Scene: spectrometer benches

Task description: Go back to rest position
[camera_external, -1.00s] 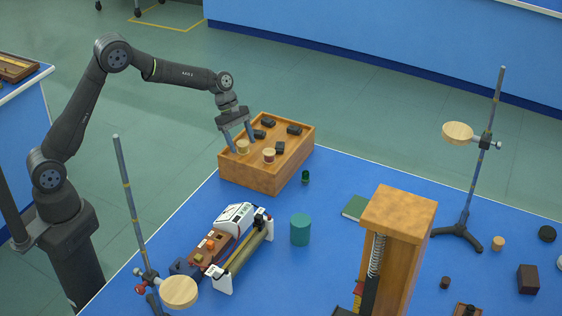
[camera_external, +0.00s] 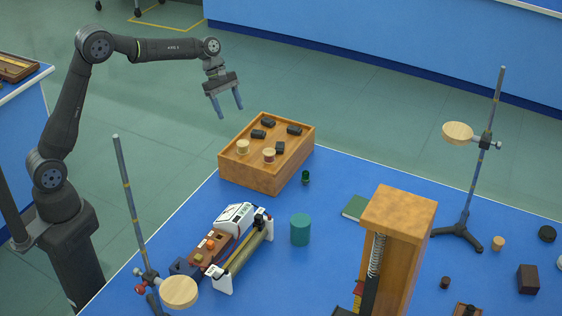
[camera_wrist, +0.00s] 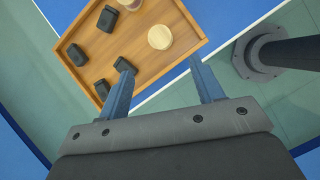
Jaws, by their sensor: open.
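My gripper (camera_external: 231,112) is open and empty, raised in the air above and to the left of the wooden box in the external view. The wooden box (camera_external: 253,177) stands at the blue table's far left corner. It holds several black blocks (camera_external: 294,130) and two light round pieces, one at the left (camera_external: 243,146) and one nearer the front (camera_external: 269,155). In the wrist view the open fingers (camera_wrist: 160,90) show in front of the box (camera_wrist: 150,75), with nothing between them.
A spectrometer-like device (camera_external: 238,245), a teal cylinder (camera_external: 300,230), a tall wooden stand (camera_external: 400,215) and two rod stands, left (camera_external: 128,190) and right (camera_external: 486,140), stand on the blue table. The air around my gripper is clear.

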